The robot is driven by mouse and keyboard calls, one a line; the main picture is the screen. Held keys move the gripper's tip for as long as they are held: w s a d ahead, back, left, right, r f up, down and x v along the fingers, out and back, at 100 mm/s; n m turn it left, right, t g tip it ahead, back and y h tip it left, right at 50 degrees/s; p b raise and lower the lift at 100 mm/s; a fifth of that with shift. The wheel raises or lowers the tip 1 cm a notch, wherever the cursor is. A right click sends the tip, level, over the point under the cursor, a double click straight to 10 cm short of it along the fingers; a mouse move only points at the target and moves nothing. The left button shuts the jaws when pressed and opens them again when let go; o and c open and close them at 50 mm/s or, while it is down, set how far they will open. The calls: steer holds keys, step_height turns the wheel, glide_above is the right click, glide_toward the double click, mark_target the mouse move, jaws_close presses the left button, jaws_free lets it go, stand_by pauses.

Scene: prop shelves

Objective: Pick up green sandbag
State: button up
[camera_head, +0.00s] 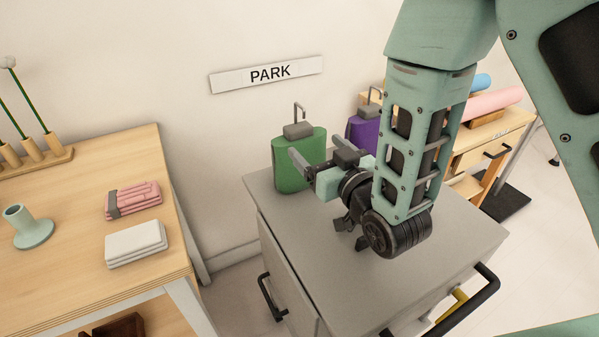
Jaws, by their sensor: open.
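The green sandbag (288,176) stands upright on the grey cabinet top (430,275), near its back left corner. It has a grey neck and a thin metal loop handle on top. My gripper (318,164) is open and reaches from the right in front of the sandbag. Its fingers overlap the sandbag's right side in the picture. I cannot tell whether they touch it. The gripper and my arm hide part of the sandbag's right side.
A purple bag (362,131) of the same kind stands behind my arm, partly hidden. A wooden table (70,255) at left holds folded pink cloth (133,199) and a white stack (136,244). A PARK sign (268,74) hangs on the wall. The cabinet's front top is clear.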

mark_target(296, 123)
steer(key=b, duration=0.3)
steer(key=shift+w+a+f, duration=0.15)
steer(key=shift+w+f, duration=0.05)
steer(key=shift+w, duration=0.15)
steer(key=x, duration=0.2)
steer(key=p+x, duration=0.1)
steer(key=x, duration=0.1)
steer(key=shift+r, duration=0.35)
steer(key=shift+p+x, duration=0.6)
steer(key=shift+x, duration=2.5)
jaws_close()
steer(key=shift+r, duration=0.25)
